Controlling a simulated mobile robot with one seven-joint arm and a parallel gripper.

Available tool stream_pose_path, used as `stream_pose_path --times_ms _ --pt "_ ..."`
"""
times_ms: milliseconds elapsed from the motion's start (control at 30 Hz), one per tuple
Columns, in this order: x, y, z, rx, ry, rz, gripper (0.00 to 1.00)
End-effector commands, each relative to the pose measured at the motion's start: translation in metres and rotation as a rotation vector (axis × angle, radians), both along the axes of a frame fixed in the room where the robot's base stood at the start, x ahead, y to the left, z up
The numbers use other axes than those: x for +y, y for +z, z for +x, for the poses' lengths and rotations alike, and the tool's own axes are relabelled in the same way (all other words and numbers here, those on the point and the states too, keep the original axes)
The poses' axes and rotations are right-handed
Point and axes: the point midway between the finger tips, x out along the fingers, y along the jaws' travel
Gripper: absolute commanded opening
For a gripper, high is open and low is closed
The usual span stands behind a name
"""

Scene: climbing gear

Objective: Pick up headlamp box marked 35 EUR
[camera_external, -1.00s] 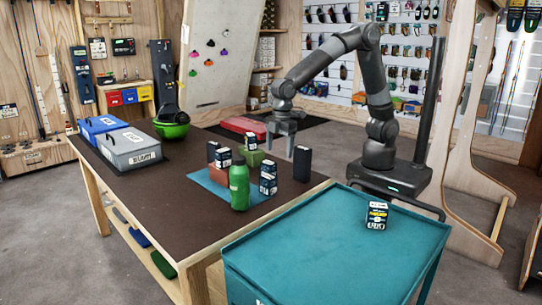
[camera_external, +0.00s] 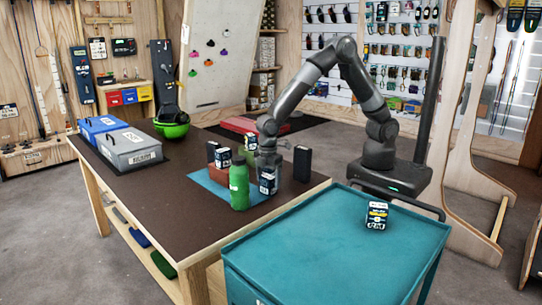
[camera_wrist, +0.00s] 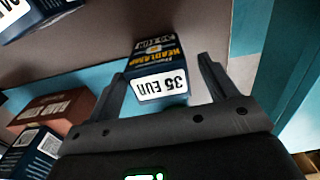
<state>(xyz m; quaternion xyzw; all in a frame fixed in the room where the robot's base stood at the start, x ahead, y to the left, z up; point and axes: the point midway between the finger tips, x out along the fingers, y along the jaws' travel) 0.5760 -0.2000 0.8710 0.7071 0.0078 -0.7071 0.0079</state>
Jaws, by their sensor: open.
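The dark blue headlamp box (camera_wrist: 158,70), with a white label reading 35 EUR and the word HEADLAMP, lies between my fingers in the wrist view. In the external view the box (camera_external: 268,183) stands on the teal mat, right beside a green bottle. My gripper (camera_external: 268,158) points down over the box and covers its upper part. In the wrist view my gripper (camera_wrist: 160,75) is open, one finger on each side of the box. A gap shows on the right side; contact on the left is unclear.
The green bottle (camera_external: 239,188) stands close on the left. A dark upright box (camera_external: 302,163) is at right. Labelled boxes (camera_external: 222,157) and a reddish-brown box (camera_wrist: 55,112) are nearby. A teal cart (camera_external: 330,250) in front carries another labelled box (camera_external: 377,215).

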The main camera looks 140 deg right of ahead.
Motion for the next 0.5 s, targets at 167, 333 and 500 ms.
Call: stream_pose_path --times_ms 167,333,500 --pt "0.0 -0.024 -0.001 0.002 0.0 0.001 0.78" --pt "0.0 -0.028 0.0 -0.001 -0.001 0.0 0.78" --pt "0.0 -0.028 0.0 0.0 -0.001 0.0 0.74"
